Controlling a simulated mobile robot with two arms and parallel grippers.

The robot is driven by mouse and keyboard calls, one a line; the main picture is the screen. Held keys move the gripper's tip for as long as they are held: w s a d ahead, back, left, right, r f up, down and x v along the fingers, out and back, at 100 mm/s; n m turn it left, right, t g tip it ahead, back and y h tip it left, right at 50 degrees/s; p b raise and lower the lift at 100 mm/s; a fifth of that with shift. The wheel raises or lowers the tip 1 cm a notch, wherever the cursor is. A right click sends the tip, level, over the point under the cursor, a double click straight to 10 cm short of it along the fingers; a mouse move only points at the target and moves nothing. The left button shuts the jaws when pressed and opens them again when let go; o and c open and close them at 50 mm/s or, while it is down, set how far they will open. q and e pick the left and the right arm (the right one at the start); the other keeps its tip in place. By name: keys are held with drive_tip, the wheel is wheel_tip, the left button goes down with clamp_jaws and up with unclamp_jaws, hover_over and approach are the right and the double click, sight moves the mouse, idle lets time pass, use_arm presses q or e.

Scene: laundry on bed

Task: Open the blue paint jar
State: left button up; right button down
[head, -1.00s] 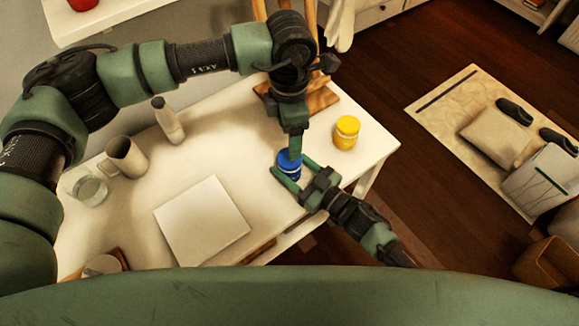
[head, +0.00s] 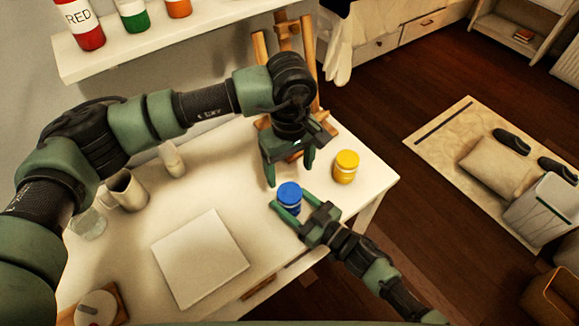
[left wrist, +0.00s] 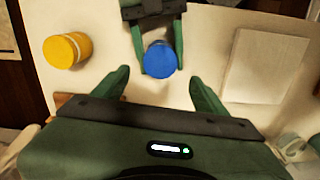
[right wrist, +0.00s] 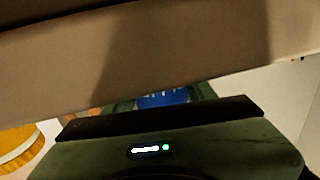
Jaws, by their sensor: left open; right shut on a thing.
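The blue paint jar (head: 289,194) stands upright on the white table near its front right edge, with a blue top and a pale label band. My right gripper (head: 288,207) is shut on the jar, one finger on each side. The left wrist view shows the jar's round blue top (left wrist: 160,58) between the right fingers. My left gripper (head: 290,176) is open and empty, above and behind the jar. Its open fingers also show in the left wrist view (left wrist: 160,88). In the right wrist view a beige surface hides most of the jar (right wrist: 165,98).
A yellow jar (head: 345,166) stands close to the right. A wooden easel (head: 260,50) is behind. A white canvas (head: 200,260), a mug (head: 125,190), a bottle (head: 172,160) and a glass (head: 88,224) occupy the table's left part. A shelf with paint bottles (head: 80,25) hangs above.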

sight(289, 192)
use_arm(q)
drive_tip(key=m, duration=0.7)
drive_tip(key=shift+m, duration=0.3)
drive_tip(key=shift+f, duration=4)
